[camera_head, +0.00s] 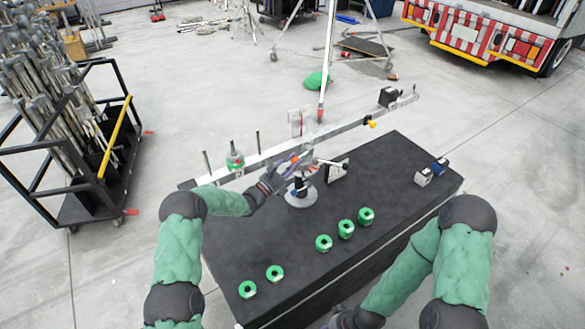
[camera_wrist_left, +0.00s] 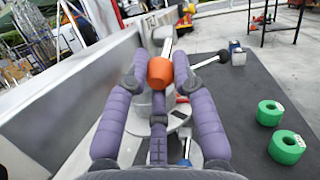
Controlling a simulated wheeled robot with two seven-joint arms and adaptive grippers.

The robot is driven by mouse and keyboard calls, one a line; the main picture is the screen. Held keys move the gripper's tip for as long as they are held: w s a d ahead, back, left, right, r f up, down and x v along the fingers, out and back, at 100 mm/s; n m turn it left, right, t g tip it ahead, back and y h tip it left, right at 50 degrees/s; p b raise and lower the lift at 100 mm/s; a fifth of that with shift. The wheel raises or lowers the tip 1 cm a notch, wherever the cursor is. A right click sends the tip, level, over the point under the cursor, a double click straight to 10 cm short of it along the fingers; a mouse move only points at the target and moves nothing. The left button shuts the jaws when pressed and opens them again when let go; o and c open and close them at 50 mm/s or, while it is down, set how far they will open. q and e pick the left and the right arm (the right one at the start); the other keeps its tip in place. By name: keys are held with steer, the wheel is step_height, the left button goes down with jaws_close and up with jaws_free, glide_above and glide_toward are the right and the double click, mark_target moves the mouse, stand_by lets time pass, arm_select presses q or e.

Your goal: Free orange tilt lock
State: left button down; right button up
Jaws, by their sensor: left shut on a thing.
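The orange tilt lock (camera_wrist_left: 160,72) is a short, rounded knob on the tilting head of the stand on the black table. In the left wrist view it sits between the purple fingers of my left gripper (camera_wrist_left: 160,66), which is shut on it. In the head view, my left gripper (camera_head: 284,170) reaches to the orange lock (camera_head: 294,158) beside the long grey beam (camera_head: 340,128). The gripper partly hides the head. My right gripper (camera_head: 352,318) is low at the bottom edge, partly cut off; its fingers are not clear.
Several green rings (camera_head: 324,242) lie on the black table (camera_head: 300,260). Small boxes (camera_head: 424,177) stand at the table's right. A pole cart (camera_head: 100,150) is on the floor at left.

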arm_select(q)
steer(key=shift+w+d+f+n+t+h+b, duration=0.25)
steer(key=shift+f+t+b, duration=0.35)
steer(key=shift+b, duration=0.85)
steer(key=shift+d+f+n+t+h+b, duration=0.1)
steer(key=shift+f+n+t+h+b, duration=0.4)
steer(key=shift+b, duration=0.95)
steer(key=shift+w+d+f+n+t+h+b, duration=0.15)
steer(key=shift+f+t+h+b, duration=0.2)
steer(key=shift+t+b, duration=0.8)
steer(key=shift+g+b, duration=0.35)
